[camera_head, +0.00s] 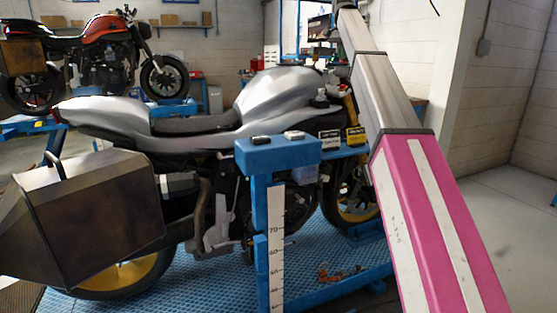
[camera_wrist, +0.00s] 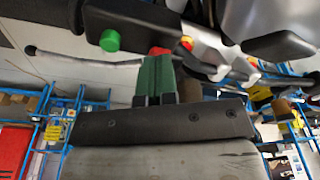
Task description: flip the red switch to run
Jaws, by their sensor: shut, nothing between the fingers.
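In the wrist view, my gripper (camera_wrist: 157,60) has its green fingers together, with nothing between them. The red switch (camera_wrist: 158,50) shows just past the fingertips, partly covered by them; I cannot tell whether they touch. It sits by a dark handlebar control housing (camera_wrist: 132,22), which also carries a round green button (camera_wrist: 110,40). Which position the switch is in cannot be read. In the head view, the silver motorcycle (camera_head: 275,95) stands on a blue platform, and my arm reaches up toward its handlebar area. The switch and fingertips cannot be made out there.
A blue stand (camera_head: 277,153) with small items and a height scale (camera_head: 276,245) stands before the motorcycle. A dark metal pannier (camera_head: 95,215) juts out at left. A silver lever (camera_wrist: 85,61) lies close to my fingers. A red motorcycle (camera_head: 95,50) stands behind.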

